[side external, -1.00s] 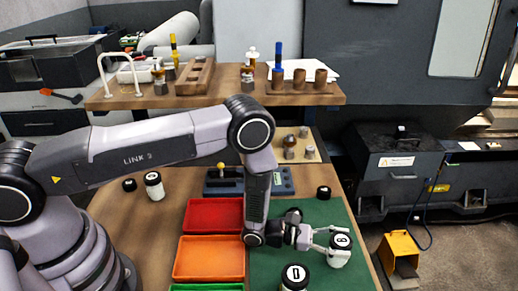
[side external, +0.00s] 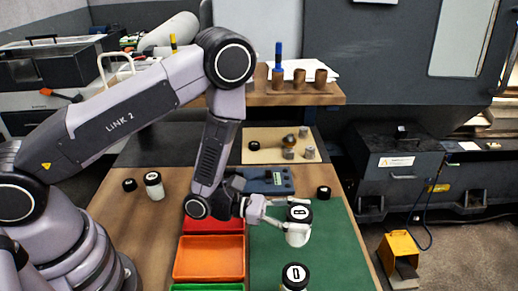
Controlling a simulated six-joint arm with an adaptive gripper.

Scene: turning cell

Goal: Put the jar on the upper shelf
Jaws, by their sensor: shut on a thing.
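A white jar with a black lid marked with a white label (side external: 297,236) is held by my gripper (side external: 287,217) over the green mat (side external: 330,262). The fingers are shut on the jar's upper part, and the jar looks upright. Whether its base touches the mat is hard to tell. The upper shelf (side external: 250,100) is a wooden board at the back, above the bench; my arm hides its left and middle parts. A second similar jar (side external: 294,279) stands near the front of the mat, cut by the lower edge. Another white jar (side external: 154,187) stands on the bench at left.
Red (side external: 222,247) and orange trays (side external: 208,259) lie left of the mat. Copper-brown cups (side external: 299,80), a blue-topped tool (side external: 278,62) and white papers (side external: 312,68) occupy the shelf's right end. Black lids (side external: 323,192) lie on the bench. A blue-grey device (side external: 270,181) sits behind the mat.

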